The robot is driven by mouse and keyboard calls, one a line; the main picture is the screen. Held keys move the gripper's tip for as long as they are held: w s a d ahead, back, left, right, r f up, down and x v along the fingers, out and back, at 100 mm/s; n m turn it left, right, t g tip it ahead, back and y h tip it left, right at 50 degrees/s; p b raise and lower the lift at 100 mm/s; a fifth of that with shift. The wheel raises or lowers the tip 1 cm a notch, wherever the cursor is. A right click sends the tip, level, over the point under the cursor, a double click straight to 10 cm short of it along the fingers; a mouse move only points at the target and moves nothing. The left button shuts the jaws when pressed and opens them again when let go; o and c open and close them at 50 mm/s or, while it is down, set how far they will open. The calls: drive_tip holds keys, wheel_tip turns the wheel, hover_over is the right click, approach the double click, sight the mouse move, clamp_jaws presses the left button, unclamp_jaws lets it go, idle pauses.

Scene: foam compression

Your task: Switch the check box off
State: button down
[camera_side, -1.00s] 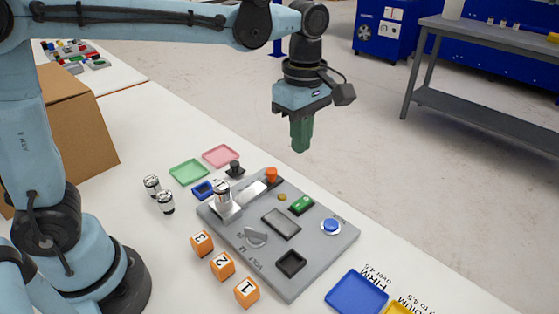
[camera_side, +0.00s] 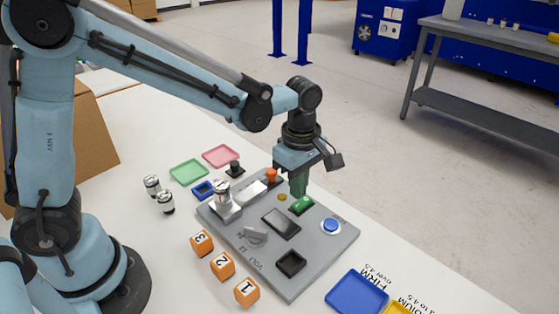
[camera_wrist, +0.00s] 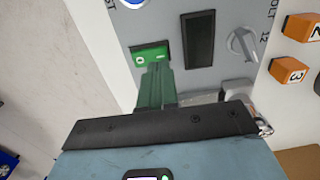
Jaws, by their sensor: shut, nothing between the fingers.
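The check box is a grey panel (camera_side: 321,252) lying on the white table. Its green rocker switch (camera_side: 304,208) sits near the far right edge; in the wrist view the switch (camera_wrist: 142,55) shows a white mark on its exposed end. My gripper (camera_side: 299,195) is shut and empty, pointing down right at the switch. In the wrist view its green fingers (camera_wrist: 157,68) cover part of the switch. Whether the tips touch it or hover just above cannot be told. The dark display (camera_wrist: 198,38) lies beside the switch.
The panel also carries a blue button (camera_side: 330,226), a grey knob (camera_side: 255,236), an orange button (camera_side: 271,175) and a silver press-like fixture (camera_side: 222,200). Several orange numbered cubes (camera_side: 222,265) stand in front. A blue tray (camera_side: 356,292) lies to the right.

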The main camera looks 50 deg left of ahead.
sight(294, 207)
drive_tip(key=shift+f, duration=1.25)
drive_tip(key=shift+f, duration=0.2)
drive_tip(key=shift+w, duration=0.1)
drive_tip(key=shift+w+r, duration=0.3)
drive_tip(key=shift+w, duration=0.3)
wheel_tip(294, 207, up, 14)
drive_tip(key=s, duration=0.2)
drive_tip(key=shift+s+f, duration=0.1)
